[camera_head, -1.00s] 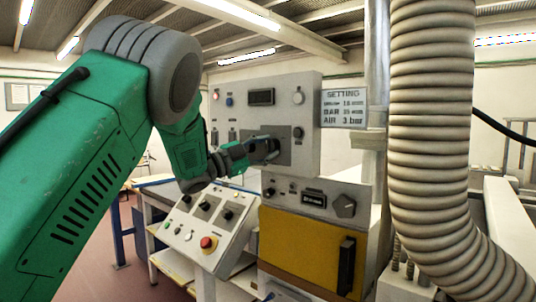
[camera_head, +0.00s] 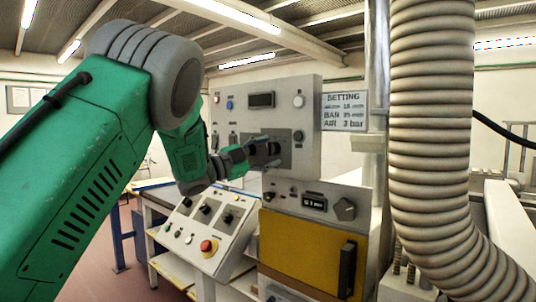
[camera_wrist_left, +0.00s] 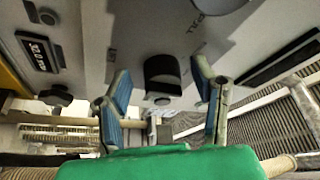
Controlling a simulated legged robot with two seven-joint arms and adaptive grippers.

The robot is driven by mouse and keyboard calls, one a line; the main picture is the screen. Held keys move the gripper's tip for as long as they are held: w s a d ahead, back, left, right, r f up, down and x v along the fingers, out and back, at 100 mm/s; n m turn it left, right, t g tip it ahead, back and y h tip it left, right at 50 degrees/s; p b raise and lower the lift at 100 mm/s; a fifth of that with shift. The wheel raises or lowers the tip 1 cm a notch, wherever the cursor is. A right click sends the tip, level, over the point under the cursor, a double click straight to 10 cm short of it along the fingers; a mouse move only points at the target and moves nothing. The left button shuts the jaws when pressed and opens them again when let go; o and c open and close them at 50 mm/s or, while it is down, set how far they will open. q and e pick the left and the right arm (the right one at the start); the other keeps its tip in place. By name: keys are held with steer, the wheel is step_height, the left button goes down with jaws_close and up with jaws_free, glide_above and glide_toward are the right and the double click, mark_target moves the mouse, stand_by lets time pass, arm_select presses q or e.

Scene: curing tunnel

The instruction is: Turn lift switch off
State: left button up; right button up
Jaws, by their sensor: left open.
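A grey control cabinet (camera_head: 308,122) stands ahead with a darker square plate (camera_head: 287,138) on its front. My left gripper (camera_head: 274,152) is at this plate and covers part of it. In the left wrist view a dark switch knob (camera_wrist_left: 163,72) with a pale lower end sticks out from the panel. The two blue-lined fingers of my left gripper (camera_wrist_left: 161,84) stand apart, one on each side of this knob, with gaps visible. I cannot read a label that marks the knob as the lift switch. My right gripper is not in view.
A sloped console with a red stop button (camera_head: 208,247) is below my left arm. A display (camera_head: 313,202) and dark knob (camera_head: 344,208) sit above a yellow door (camera_head: 305,252). A thick ribbed hose (camera_head: 432,130) and a setting sign (camera_head: 344,112) are at right.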

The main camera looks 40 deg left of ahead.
arm_select(q)
steer(key=v, duration=1.2)
steer(key=shift+a, duration=0.1)
steer(key=shift+w+f, duration=0.1)
steer(key=shift+f, duration=0.05)
